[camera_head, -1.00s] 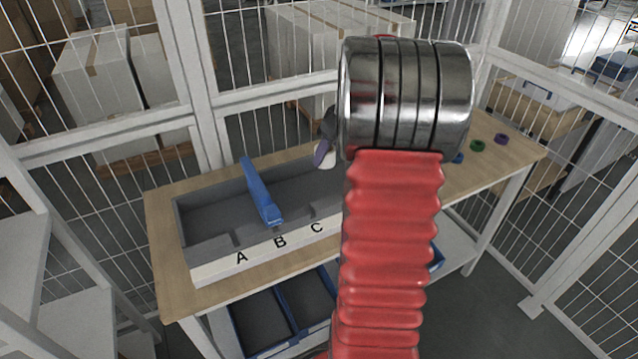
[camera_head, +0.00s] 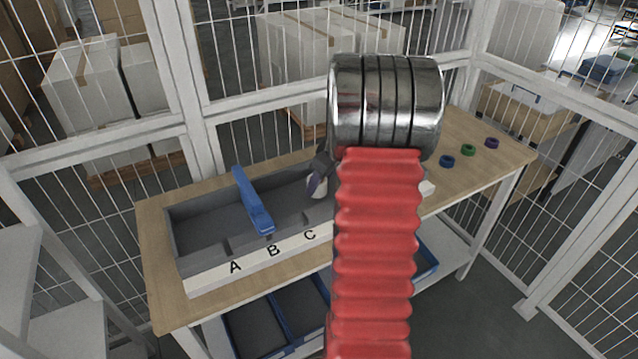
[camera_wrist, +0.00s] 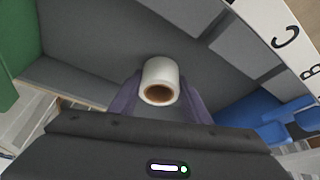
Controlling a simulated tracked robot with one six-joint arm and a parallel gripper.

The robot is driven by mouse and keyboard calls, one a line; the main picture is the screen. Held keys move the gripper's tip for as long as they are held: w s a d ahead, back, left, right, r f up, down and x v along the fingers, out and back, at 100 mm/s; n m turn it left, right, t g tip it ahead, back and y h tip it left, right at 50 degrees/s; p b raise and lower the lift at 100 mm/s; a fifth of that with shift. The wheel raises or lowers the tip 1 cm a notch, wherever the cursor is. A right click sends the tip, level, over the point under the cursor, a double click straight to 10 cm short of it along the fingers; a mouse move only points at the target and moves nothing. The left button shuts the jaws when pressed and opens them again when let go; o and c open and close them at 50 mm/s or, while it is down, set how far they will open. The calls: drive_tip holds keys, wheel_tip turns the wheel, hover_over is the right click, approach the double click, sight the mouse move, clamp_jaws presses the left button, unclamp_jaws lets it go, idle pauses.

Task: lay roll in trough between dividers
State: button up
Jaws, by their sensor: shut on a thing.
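My gripper (camera_head: 318,172) is shut on a white roll (camera_head: 317,190) over the grey trough (camera_head: 190,262), partly hidden by my red arm. In the wrist view, the roll (camera_wrist: 161,72) sits between my purple fingers (camera_wrist: 160,97), its brown core facing the camera. A blue divider (camera_head: 252,200) crosses the trough left of the roll. In the wrist view, the blue divider (camera_wrist: 262,118) is at lower right and a green divider (camera_wrist: 12,60) at upper left, with the roll between them. My arm hides the green divider in the head view. I cannot tell whether the roll touches the floor.
The trough's white front strip (camera_head: 210,278) carries letters A, B and C. Blue (camera_head: 447,161), green (camera_head: 467,150) and purple (camera_head: 491,143) rings lie on the wooden table (camera_head: 480,165) at right. Blue-edged bins (camera_head: 255,330) are below. Wire fencing stands behind.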

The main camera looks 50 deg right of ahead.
drive_tip(key=shift+f, duration=0.45)
drive_tip(key=o, duration=1.1)
drive_tip(key=shift+o, duration=0.2)
drive_tip(key=shift+r, duration=0.15)
drive_tip(key=shift+r, duration=0.25)
drive_tip(key=v, duration=1.1)
drive_tip(key=shift+s+r, duration=0.25)
drive_tip(key=shift+r, duration=0.1)
